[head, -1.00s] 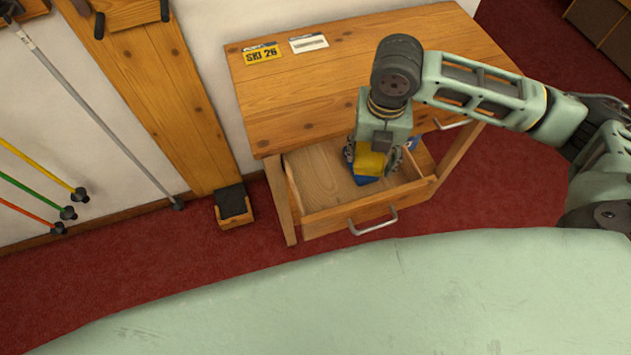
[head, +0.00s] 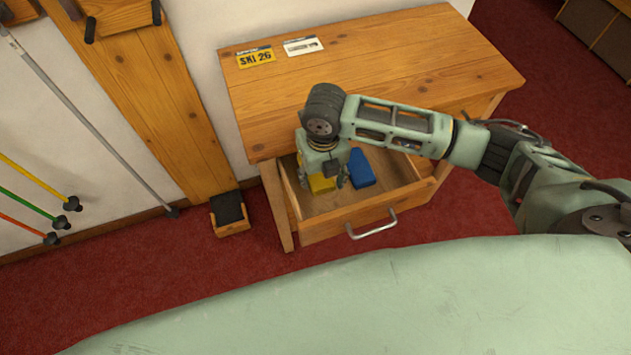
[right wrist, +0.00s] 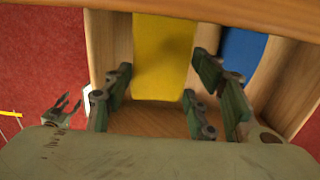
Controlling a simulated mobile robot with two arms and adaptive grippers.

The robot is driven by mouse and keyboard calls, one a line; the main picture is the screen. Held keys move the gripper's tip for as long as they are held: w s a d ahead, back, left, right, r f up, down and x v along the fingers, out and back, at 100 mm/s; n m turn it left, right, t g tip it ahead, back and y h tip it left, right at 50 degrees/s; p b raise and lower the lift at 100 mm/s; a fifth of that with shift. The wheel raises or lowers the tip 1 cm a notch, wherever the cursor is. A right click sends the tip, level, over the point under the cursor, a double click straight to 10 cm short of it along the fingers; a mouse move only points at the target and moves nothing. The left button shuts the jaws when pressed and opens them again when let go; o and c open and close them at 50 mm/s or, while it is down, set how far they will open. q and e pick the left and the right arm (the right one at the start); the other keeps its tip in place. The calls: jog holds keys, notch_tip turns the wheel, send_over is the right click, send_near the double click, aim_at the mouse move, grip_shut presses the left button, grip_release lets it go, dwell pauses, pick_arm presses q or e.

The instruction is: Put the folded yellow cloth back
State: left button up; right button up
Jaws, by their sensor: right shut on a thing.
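The folded yellow cloth (head: 321,183) is at the left side of the open wooden drawer (head: 345,219). In the right wrist view the cloth (right wrist: 163,55) lies between the fingers. My right gripper (head: 323,184) points down into the drawer and is shut on the cloth. I cannot tell whether the cloth touches the drawer floor. A blue folded thing (head: 361,168) lies in the drawer to the right of the cloth, apart from it; it also shows in the right wrist view (right wrist: 242,55). My left gripper does not show in the head view.
The drawer belongs to a wooden bench (head: 370,65), whose top carries a yellow SKI 26 label (head: 256,59) and a white label (head: 303,46). The drawer front has a metal handle (head: 371,227). A small box with a black pad (head: 230,213) stands on the red floor.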

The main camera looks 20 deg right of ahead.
aim_at(316, 179)
jog(key=shift+w+a+f, duration=0.2)
jog(key=shift+a+f, duration=0.25)
jog(key=shift+a, duration=0.05)
notch_tip(316, 179, down, 3)
jog(key=shift+f, duration=0.45)
jog(key=shift+f, duration=0.1)
jog(key=o, duration=1)
jog(key=shift+c, duration=0.2)
jog(key=r, duration=1.2)
jog(key=shift+s+r, duration=0.15)
jog(key=shift+s, duration=0.1)
